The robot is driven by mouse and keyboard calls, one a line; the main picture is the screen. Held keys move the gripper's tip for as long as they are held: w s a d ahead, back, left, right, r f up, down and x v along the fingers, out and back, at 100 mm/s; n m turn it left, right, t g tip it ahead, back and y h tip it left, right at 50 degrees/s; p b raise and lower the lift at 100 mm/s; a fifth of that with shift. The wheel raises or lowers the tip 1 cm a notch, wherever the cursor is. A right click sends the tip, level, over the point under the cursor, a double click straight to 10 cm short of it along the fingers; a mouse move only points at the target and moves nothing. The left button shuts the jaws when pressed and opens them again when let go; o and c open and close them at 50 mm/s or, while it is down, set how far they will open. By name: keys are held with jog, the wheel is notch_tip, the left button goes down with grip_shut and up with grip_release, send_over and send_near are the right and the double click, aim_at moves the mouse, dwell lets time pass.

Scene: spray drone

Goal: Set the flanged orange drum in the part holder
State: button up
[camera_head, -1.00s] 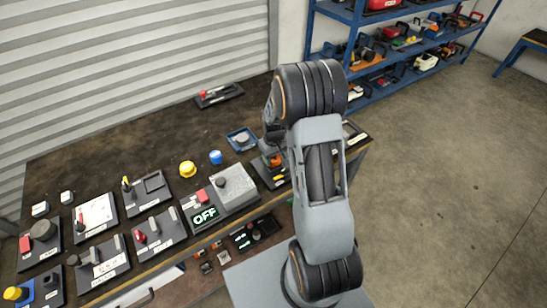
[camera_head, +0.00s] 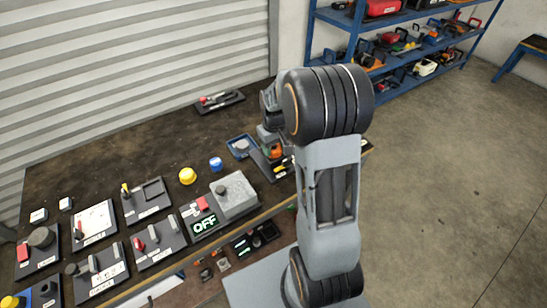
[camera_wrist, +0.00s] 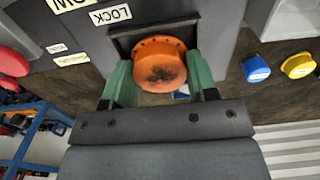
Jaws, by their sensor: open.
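The orange drum (camera_wrist: 160,66) has a dark smudge on its round face and a flange with small holes along its upper edge. In the wrist view it lies between the green fingers of my gripper (camera_wrist: 163,83). The fingers are close beside it; I cannot tell whether they touch it. A dark square frame (camera_wrist: 118,43), apparently the part holder, shows behind the drum; whether the drum sits fully in it is hidden. In the head view, a bit of orange drum (camera_head: 277,152) shows below my gripper (camera_head: 270,140), partly covered by my arm.
A panel with a LOCK label (camera_wrist: 111,15) adjoins the frame. A blue button (camera_wrist: 256,69) and yellow button (camera_wrist: 299,65) stand nearby. The OFF box (camera_head: 204,224) and several control panels fill the left bench.

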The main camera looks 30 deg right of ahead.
aim_at(274, 147)
jog(key=shift+w+r, duration=0.1)
jog(key=shift+r, duration=1.65)
jog(key=shift+c, duration=1.4)
jog(key=shift+o, duration=1.4)
notch_tip(274, 147, up, 14)
jog(key=shift+f, duration=0.1)
